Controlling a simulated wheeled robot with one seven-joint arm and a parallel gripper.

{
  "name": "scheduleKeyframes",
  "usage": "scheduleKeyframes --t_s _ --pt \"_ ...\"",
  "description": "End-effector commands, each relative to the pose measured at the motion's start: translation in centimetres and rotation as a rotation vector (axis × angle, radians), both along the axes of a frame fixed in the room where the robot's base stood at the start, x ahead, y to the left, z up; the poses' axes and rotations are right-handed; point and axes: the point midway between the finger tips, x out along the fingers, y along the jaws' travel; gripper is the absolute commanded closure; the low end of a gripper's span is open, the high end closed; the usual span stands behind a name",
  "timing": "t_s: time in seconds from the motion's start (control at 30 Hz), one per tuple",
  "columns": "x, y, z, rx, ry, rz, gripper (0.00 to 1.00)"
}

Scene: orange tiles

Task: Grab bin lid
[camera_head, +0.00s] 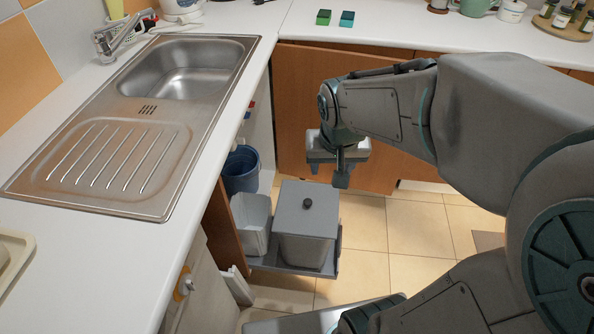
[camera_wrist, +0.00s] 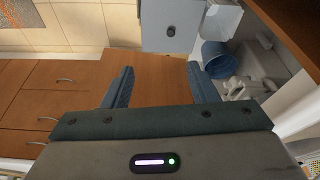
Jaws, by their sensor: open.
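A blue bucket (camera_head: 241,170) is inside the cabinet behind. An orange-brown cabinet door (camera_head: 296,130) is close behind my gripper. Tiled floor (camera_head: 365,240) is clear to the right.

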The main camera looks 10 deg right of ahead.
Motion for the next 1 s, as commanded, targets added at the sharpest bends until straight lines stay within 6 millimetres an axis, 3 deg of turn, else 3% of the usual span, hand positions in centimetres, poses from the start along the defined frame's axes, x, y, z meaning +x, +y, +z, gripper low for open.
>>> scheduleKeyframes --t_s 0.03,0.3,0.5,0.63,0.87,1.0 --pt "1.2 0.1 -3.5 -0.003 -0.002 -0.011 0.47" --pt "7.4 0.7 -13.7 -0.013 -0.044 -0.091 0.47" --pt "11.1 1.4 -20.2 -0.017 -0.074 -0.131 0.47" --pt "12.5 1.7 -22.6 -0.016 -0.088 -0.148 0.47" --pt "13.7 1.8 -24.9 -0.017 -0.096 -0.156 0.47" --pt "14.7 1.4 -27.5 -0.017 -0.095 -0.158 0.47"
